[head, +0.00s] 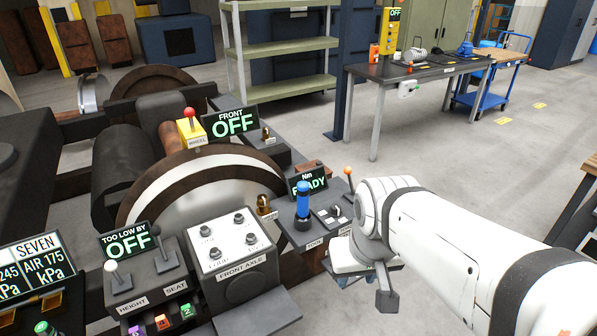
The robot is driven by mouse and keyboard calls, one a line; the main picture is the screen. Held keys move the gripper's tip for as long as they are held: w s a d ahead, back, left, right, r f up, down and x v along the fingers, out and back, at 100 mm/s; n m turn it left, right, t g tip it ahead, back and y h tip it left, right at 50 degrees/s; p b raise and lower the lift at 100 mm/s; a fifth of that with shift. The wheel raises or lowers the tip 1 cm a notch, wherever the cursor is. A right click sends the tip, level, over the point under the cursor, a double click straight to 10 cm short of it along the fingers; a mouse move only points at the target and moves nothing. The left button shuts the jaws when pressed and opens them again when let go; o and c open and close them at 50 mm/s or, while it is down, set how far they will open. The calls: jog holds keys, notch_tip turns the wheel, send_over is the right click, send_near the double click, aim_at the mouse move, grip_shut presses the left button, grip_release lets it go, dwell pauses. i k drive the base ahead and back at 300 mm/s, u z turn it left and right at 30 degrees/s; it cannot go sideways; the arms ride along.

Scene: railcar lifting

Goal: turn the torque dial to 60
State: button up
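A small dark panel carries a display (308,184) reading "Nm READY". On it stand a blue upright tool (303,201) and, to its right, a small plate with white marks and a knob (335,212), which looks like the torque dial. Its setting is too small to read. An orange-tipped lever (348,178) stands behind it. My white arm comes in from the right, with its wrist just right of and in front of this panel. My gripper (387,298) shows as dark parts below the wrist, apart from the knob. Its fingers are mostly hidden, so its opening is unclear.
To the left are a large wheel (210,195), a FRONT AXLE panel (228,254), HEIGHT and SEAT levers (140,275), and displays reading "OFF". A yellow WHEEL lever box (192,133) stands behind. A workbench (420,72) is at the back right. Open floor lies between.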

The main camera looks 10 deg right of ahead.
aim_at(335, 211)
jog(key=z, duration=0.05)
jog(key=i, duration=1)
jog(key=u, duration=0.05)
